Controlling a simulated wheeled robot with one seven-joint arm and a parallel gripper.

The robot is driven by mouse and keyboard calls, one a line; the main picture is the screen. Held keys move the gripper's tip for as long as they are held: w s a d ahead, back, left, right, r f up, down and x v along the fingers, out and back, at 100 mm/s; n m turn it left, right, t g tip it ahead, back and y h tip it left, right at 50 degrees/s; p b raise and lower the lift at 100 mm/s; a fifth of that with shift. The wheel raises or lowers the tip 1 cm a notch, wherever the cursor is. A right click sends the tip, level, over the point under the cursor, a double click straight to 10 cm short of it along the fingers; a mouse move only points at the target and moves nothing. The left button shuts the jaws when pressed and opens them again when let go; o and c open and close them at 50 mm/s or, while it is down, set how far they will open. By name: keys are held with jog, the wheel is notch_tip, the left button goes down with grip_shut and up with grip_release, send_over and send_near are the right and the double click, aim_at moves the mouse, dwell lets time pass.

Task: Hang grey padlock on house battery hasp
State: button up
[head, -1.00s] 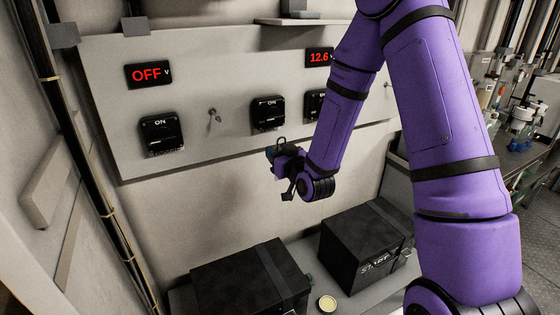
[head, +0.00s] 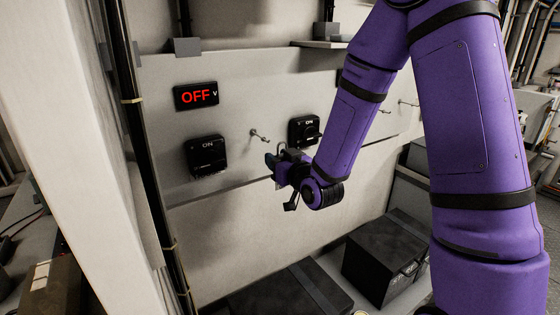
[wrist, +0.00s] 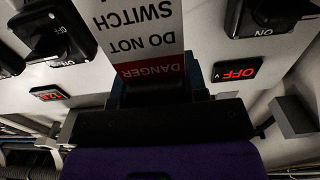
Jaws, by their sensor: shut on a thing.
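My gripper (head: 277,161) is shut on the grey padlock (head: 281,148), with the shackle pointing up. The fingers hide much of the padlock body. In the wrist view a red and white danger tag (wrist: 148,40), upside down there, extends from the gripper and hides what lies behind it. The gripper is in front of the grey panel, right of and slightly below the left rotary switch (head: 206,156), apart from it. That switch, under the OFF display (head: 196,95), also shows in the wrist view (wrist: 270,15). No label in view tells which hasp is the house battery's.
A second switch (head: 304,131) is right of the gripper. A small metal fitting (head: 259,135) sticks out between the switches. Black battery boxes (head: 385,258) stand below. A black vertical pipe (head: 140,140) and pale post are at left.

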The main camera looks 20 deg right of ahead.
jog(key=shift+w+a+f, duration=0.25)
jog(key=shift+w, duration=1.15)
jog(key=shift+w+a+f, duration=0.3)
jog(key=shift+w, duration=1.15)
jog(key=shift+w+a+f, duration=0.25)
jog(key=shift+w, duration=1.15)
jog(key=o, duration=1.1)
